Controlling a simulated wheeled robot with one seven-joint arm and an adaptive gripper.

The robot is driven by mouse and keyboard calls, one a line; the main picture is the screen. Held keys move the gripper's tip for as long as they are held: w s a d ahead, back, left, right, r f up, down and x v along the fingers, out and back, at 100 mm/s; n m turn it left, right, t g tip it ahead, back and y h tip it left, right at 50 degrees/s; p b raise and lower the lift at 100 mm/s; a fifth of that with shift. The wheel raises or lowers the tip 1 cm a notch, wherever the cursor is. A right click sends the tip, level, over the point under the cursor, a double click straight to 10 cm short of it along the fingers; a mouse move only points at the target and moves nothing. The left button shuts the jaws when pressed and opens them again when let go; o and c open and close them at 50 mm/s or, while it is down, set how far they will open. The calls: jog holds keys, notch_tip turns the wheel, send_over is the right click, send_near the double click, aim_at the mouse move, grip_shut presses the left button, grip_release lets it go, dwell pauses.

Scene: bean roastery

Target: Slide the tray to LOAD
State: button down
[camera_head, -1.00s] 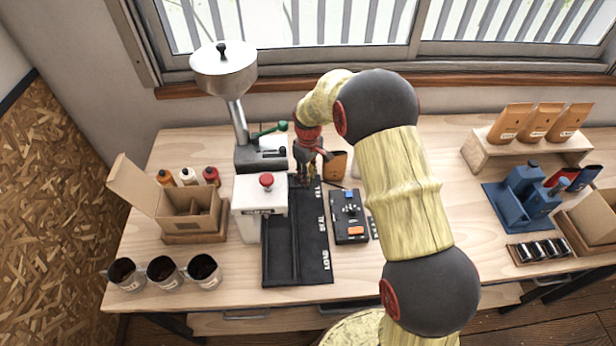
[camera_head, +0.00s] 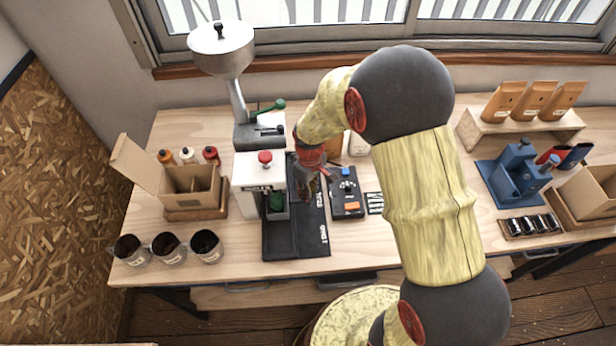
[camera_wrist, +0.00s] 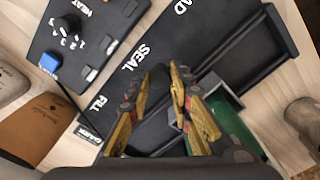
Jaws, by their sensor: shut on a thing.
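The grey tray (camera_head: 277,215) sits in the black track (camera_head: 294,243), partly under the white press. It holds something green and also shows in the wrist view (camera_wrist: 222,92). The track's white labels read FILL, SEAL and LOAD; LOAD (camera_head: 323,235) is at the near end. My gripper (camera_head: 306,192) is low over the track, right of the tray, around the SEAL label. In the wrist view my gripper (camera_wrist: 158,80) is shut on a dark upright piece beside the tray, apparently its handle. The join between them is hidden.
The white press (camera_head: 258,172) with a red button stands left of the track. A black control box (camera_head: 346,192) is close on the right. Mugs (camera_head: 168,247) stand at the front left. The near LOAD end of the track is clear.

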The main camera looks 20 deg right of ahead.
jog(key=s, duration=0.3)
jog(key=s+a+p, duration=0.1)
jog(key=s, duration=0.3)
jog(key=s+a, duration=0.1)
jog(key=s, duration=0.2)
jog(key=shift+s, duration=0.35)
jog(key=shift+s+f, duration=0.1)
jog(key=shift+s, duration=0.05)
jog(key=c, duration=1.7)
grip_release()
jog(key=shift+a, duration=0.1)
jog(key=shift+c, duration=0.2)
jog(key=shift+o, duration=0.8)
jog(key=shift+r, duration=0.35)
notch_tip(320, 180, up, 12)
jog(key=shift+f, duration=0.25)
